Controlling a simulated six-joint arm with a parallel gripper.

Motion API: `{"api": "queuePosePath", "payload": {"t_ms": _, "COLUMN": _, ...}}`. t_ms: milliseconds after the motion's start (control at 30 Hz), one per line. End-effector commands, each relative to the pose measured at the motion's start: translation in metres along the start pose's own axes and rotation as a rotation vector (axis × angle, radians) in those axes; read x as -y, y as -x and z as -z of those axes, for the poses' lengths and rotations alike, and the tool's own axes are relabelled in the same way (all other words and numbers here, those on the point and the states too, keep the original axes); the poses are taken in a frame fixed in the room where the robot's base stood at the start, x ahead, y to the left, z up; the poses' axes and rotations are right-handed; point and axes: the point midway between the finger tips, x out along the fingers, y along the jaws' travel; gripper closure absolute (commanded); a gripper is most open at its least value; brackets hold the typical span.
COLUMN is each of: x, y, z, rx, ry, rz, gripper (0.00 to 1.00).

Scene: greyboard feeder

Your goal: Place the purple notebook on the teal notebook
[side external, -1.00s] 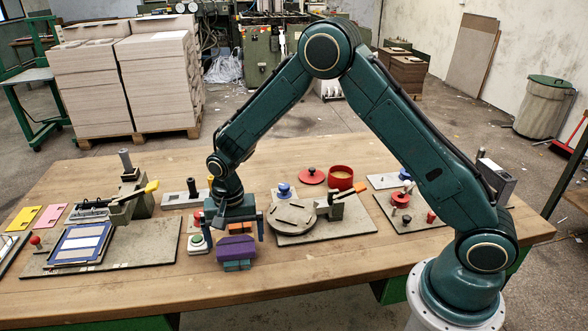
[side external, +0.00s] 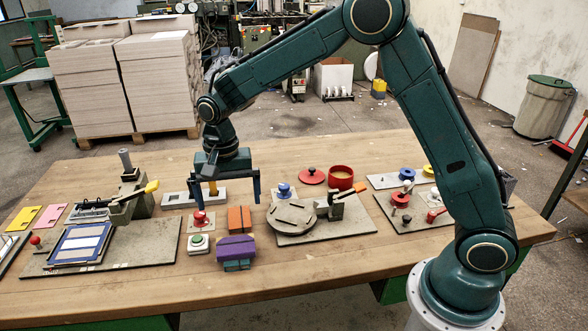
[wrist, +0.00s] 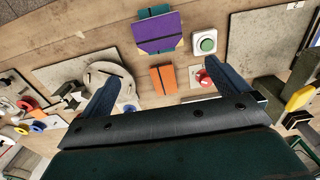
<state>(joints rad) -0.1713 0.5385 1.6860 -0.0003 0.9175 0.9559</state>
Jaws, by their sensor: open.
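The purple notebook (side external: 235,247) lies flat on top of the teal notebook (side external: 239,265), near the table's front edge. The teal one is mostly covered; its ends show on both sides of the purple one (wrist: 160,32) in the wrist view, where teal (wrist: 154,10) sticks out crosswise. My gripper (side external: 238,203) is open and empty, raised above and behind the stack. In the wrist view its two fingers stand wide apart with nothing between them, and the stack lies beyond the fingertips.
An orange notebook (side external: 239,219) lies just behind the stack. A green button (side external: 198,241) and a red-knobbed button (side external: 201,217) are to the left. A round turntable (side external: 291,216) on a board is to the right. Bare wood is in front.

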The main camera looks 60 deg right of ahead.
Motion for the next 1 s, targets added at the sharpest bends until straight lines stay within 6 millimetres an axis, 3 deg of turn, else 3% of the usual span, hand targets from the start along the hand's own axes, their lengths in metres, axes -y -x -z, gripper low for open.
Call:
{"api": "queuePosePath", "payload": {"t_ms": 733, "x": -0.001, "y": 0.007, "z": 0.000, "rx": -0.002, "ry": 0.004, "rz": 0.003, "gripper": 0.00}}
{"api": "queuePosePath", "payload": {"t_ms": 1000, "x": -0.021, "y": 0.038, "z": -0.006, "rx": -0.028, "ry": 0.063, "rz": 0.036, "gripper": 0.00}}
